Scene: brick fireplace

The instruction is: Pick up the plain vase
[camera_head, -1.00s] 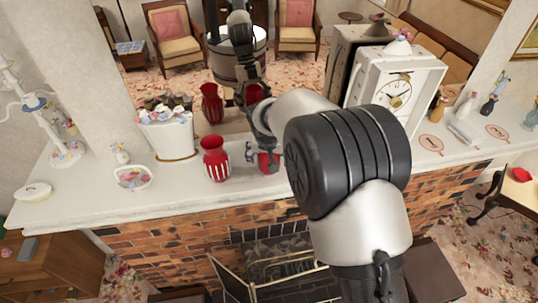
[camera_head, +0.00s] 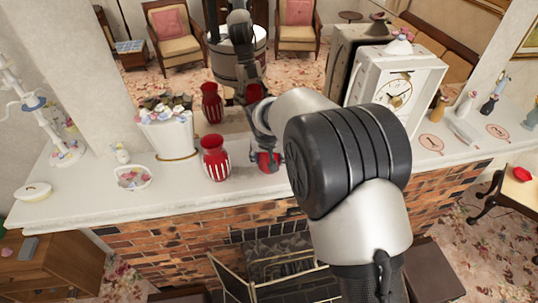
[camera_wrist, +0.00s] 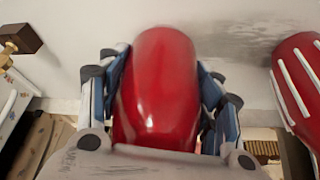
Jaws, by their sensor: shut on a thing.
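The plain vase (camera_wrist: 160,90) is smooth, glossy red and fills the middle of the wrist view. My gripper (camera_wrist: 160,100) is shut on it, with a finger pad against each side. In the head view the plain vase (camera_head: 267,161) stands on the mantel, partly hidden by my wrist and gripper. A red vase with white stripes (camera_head: 215,159) stands upright just to its left. This striped vase (camera_wrist: 302,90) is at the right edge of the wrist view, apart from my gripper.
The white mantel (camera_head: 110,208) has a front edge above the brick fireplace. A white flower pot (camera_head: 168,138) and a small heart-decorated dish (camera_head: 132,178) stand to the left. A white clock (camera_head: 398,88) stands to the right. A mirror behind reflects the room and vases.

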